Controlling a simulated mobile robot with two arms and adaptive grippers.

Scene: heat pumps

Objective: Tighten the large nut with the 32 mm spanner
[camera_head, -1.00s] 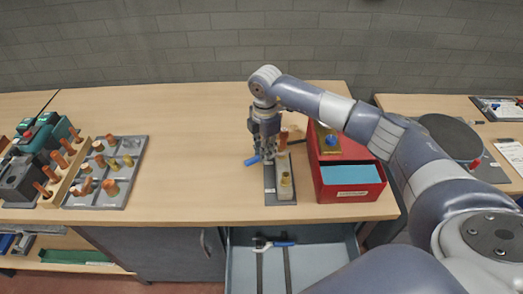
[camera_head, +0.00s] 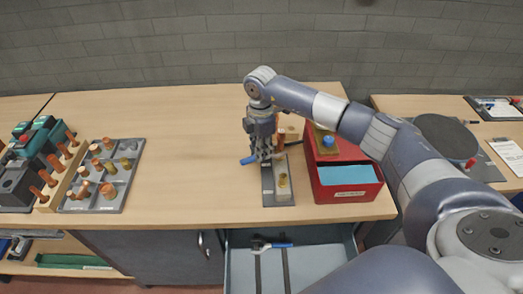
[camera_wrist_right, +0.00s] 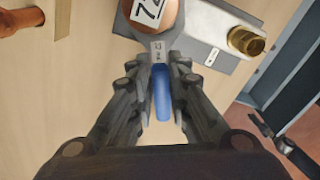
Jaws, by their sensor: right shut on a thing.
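My right gripper (camera_head: 263,158) is shut on the spanner, low over the fixture on the table. The spanner's blue handle (camera_head: 248,160) sticks out to the left of the fingers. In the right wrist view the spanner's grey shank (camera_wrist_right: 158,50) with a small label runs forward from between the fingers (camera_wrist_right: 160,95). Its head is at a round copper-coloured part (camera_wrist_right: 158,18) with a white number label. The spanner's jaws and the large nut are mostly hidden, so I cannot tell how they fit. My left gripper is not in view.
A pale block with a brass fitting (camera_head: 283,181) stands on the fixture's grey plate (camera_head: 268,198). A red box (camera_head: 347,190) is close on the right. A tray of copper fittings (camera_head: 104,178) is on the left. Another blue-handled tool (camera_head: 276,245) lies in the open drawer (camera_head: 305,262).

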